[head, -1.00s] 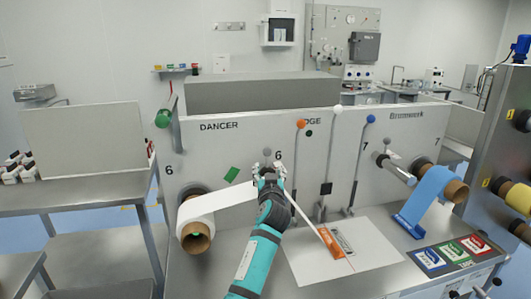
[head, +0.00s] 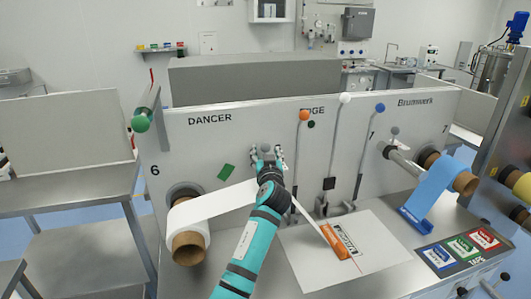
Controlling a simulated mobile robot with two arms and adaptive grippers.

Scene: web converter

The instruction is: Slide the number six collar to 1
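A small grey ball knob (head: 265,148) stands in front of the machine's front panel, right of the word DANCER; I take it to belong to the number six collar. The collar body and its shaft are hidden behind my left gripper and arm. My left gripper (head: 267,158) is at the knob, its fingers spread to either side of it. It looks open; I cannot tell whether it touches the collar. My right gripper is not in view. A white web roll (head: 188,222) on a brown core sits at the left 6 label.
Levers with orange (head: 304,115), white (head: 345,98) and blue (head: 380,107) knobs rise right of my arm. A white sheet with an orange tool (head: 335,241) lies on the bench. A blue web roll (head: 432,190) is at right.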

